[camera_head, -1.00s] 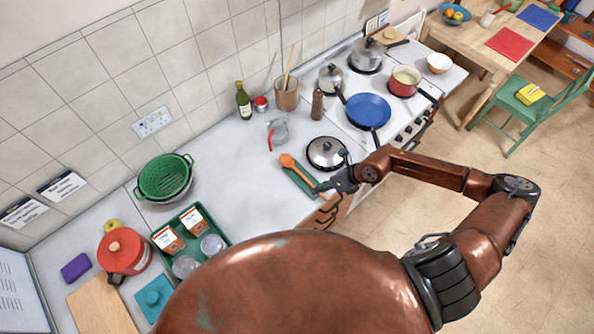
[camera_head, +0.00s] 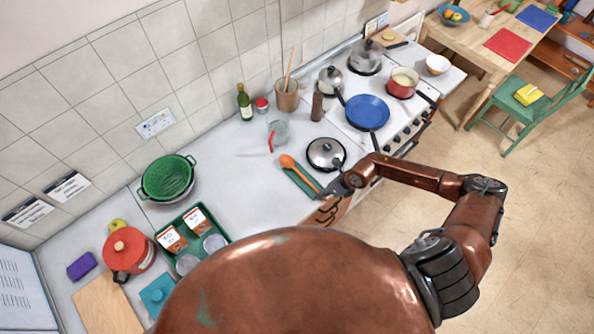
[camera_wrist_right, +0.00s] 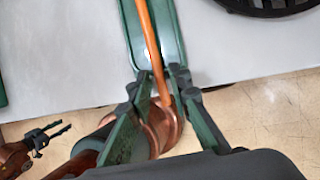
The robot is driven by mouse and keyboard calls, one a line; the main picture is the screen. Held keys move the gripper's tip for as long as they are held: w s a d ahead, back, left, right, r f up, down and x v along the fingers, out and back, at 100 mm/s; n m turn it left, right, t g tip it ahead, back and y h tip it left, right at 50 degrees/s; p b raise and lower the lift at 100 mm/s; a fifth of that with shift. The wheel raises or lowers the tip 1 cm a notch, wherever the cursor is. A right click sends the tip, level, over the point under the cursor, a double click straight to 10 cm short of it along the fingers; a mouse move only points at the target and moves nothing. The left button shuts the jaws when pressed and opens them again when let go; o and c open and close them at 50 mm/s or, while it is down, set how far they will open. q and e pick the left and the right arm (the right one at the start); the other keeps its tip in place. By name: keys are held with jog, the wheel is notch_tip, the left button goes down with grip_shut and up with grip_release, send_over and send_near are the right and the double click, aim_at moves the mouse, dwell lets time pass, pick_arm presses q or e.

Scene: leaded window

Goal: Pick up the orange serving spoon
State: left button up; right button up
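The orange serving spoon (camera_head: 287,161) lies on a long green spoon rest (camera_head: 297,178) at the counter's front edge, its bowl toward the back and its handle toward me. My right gripper (camera_head: 328,190) is at the handle end. In the right wrist view, the spoon's handle (camera_wrist_right: 150,45) runs down between the two fingers of the right gripper (camera_wrist_right: 160,84), which stand apart with small gaps beside the handle. My left gripper (camera_wrist_right: 52,135) is low in front of the counter, fingers apart and empty; it also shows in the head view (camera_head: 328,213).
A steel lid with a black rim (camera_head: 326,153) lies just right of the spoon rest. A glass jug (camera_head: 278,131) stands behind it. A blue pan (camera_head: 367,112) is on the stove at right. The counter left of the spoon is clear up to the green tray (camera_head: 222,231).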

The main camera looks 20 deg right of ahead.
jog(key=shift+c, duration=0.7)
grip_shut()
jog(key=shift+r, duration=0.1)
jog(key=shift+r+b, duration=0.35)
jog(key=shift+r, duration=0.1)
jog(key=s+d+r+b, duration=0.1)
jog(key=d+r+b, duration=0.5)
jog(key=d+r, duration=0.6)
jog(key=shift+s+d, duration=0.3)
jog(key=shift+d, duration=0.65)
